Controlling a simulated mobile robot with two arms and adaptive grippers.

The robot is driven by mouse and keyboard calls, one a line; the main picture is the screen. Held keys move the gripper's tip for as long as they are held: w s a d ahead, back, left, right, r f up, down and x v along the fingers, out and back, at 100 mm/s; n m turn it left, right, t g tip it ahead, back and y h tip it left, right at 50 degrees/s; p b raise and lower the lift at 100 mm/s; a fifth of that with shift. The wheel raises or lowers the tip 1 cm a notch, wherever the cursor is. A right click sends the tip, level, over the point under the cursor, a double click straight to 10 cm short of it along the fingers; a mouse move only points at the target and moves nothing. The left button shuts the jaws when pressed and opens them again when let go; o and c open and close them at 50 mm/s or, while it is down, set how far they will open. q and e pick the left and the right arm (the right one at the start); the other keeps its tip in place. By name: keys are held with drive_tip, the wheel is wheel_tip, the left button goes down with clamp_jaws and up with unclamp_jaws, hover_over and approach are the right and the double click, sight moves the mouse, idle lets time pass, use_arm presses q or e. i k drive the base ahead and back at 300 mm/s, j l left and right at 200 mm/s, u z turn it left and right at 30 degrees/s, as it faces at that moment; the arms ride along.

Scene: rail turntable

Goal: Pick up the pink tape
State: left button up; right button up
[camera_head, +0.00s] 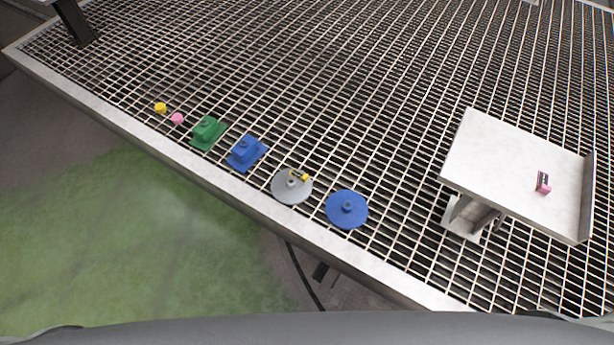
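A small round pink piece (177,118), which looks like a roll of tape, lies on the metal grating near its left front edge. A small yellow round piece (160,107) of similar size lies close beside it, up and to the left. Another small pink item (543,188) with a dark upright part sits on the white raised platform at the right. Both pink items are too small for me to tell for certain which is the tape. Neither of my grippers is in view.
A green block on a base (207,132), a blue block on a base (246,152), a grey disc with a yellow-black piece (291,186) and a blue disc (347,210) line the grating's front edge. The grating (330,90) behind them is clear. A dark post (75,22) stands top left.

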sight(542, 187)
drive_tip(key=z, duration=1.8)
drive_tip(key=j+u, duration=0.1)
drive_tip(key=u, duration=1.1)
drive_tip(key=z, duration=1.25)
drive_tip(key=k, duration=0.05)
